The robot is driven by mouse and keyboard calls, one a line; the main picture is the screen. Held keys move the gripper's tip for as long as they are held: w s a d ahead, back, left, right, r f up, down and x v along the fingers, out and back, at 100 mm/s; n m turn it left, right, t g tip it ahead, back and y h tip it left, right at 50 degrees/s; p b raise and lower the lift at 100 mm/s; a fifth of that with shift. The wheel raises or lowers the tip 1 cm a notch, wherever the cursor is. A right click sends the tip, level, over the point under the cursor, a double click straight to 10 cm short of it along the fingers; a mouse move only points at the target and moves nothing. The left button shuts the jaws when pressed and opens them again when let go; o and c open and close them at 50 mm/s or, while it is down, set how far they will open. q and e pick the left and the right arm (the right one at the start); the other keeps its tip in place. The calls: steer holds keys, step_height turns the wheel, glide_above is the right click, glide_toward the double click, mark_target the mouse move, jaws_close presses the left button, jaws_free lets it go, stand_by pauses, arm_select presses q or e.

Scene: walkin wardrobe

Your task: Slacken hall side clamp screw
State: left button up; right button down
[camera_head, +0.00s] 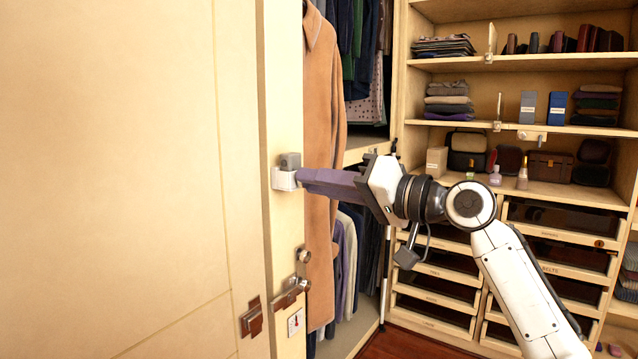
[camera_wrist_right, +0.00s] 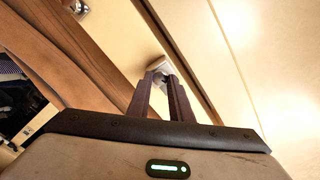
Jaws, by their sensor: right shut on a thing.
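A small clamp with a white body (camera_head: 284,181) and a grey block on top sits on the edge of the pale door (camera_head: 130,170). My right gripper (camera_head: 299,177) reaches in from the right with its dark purple fingers level, their tips at the clamp. In the right wrist view the two fingers (camera_wrist_right: 164,84) close in on the clamp (camera_wrist_right: 158,66), shut on its screw. The screw itself is mostly hidden by the fingertips. My left gripper is not in view.
Below the clamp are a door knob (camera_head: 303,256), a bronze latch (camera_head: 289,292) and a small label plate (camera_head: 295,322). A tan coat (camera_head: 322,150) hangs close behind the fingers. Shelves with boxes and drawers (camera_head: 566,238) stand behind my arm.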

steer(key=shift+s+r+n+b, duration=0.1)
steer(key=shift+n+b, duration=1.05)
steer(key=shift+n, duration=5.35)
steer(key=c, duration=1.6)
jaws_free()
